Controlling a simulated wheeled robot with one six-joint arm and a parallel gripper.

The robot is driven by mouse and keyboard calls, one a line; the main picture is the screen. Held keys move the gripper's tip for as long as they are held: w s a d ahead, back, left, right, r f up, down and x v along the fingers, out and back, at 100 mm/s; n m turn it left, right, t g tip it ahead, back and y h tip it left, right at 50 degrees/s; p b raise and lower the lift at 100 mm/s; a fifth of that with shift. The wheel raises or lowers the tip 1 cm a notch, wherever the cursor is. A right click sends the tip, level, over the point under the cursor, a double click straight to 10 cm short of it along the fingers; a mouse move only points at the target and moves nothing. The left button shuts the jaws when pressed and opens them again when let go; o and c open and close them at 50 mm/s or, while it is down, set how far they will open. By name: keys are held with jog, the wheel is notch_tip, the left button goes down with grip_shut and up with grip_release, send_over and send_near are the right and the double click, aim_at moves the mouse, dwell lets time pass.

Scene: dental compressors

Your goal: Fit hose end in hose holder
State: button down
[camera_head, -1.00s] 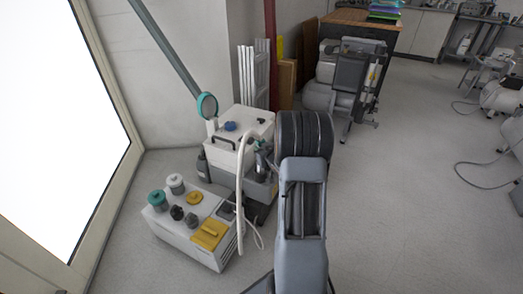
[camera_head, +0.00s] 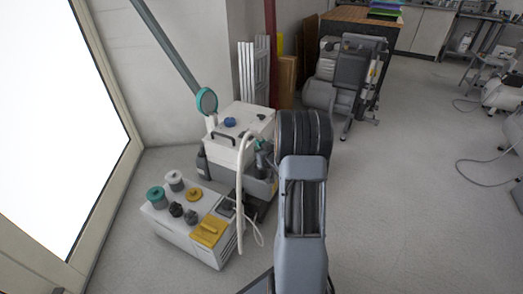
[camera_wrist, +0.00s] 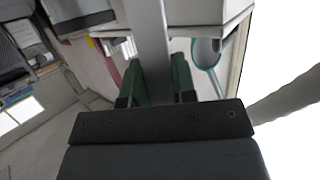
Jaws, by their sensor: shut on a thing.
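My gripper (camera_wrist: 160,82) has green fingers and is shut on a pale grey hose end (camera_wrist: 152,45), which runs up between them in the wrist view. In the head view my gripper (camera_head: 262,152) is small and partly hidden by my arm, beside the white machine. The white hose (camera_head: 240,195) bends over near the gripper and hangs down in front of the machine. A teal ring (camera_head: 207,101) stands at the foot of a slanted pole; it also shows in the wrist view (camera_wrist: 206,54), right of the fingers. I cannot tell for certain which part is the hose holder.
A white machine (camera_head: 246,122) with a blue knob stands by the wall. A low white unit (camera_head: 180,235) with several knobs and a yellow handle stands in front of it. A grey machine (camera_head: 348,80) stands behind. The floor to the right (camera_head: 410,210) is clear.

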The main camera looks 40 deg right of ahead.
jog(key=c, duration=0.8)
grip_release()
jog(key=shift+c, duration=0.2)
jog(key=p+v, duration=0.4)
jog(key=v, duration=1)
jog(key=shift+w+d+f, duration=0.1)
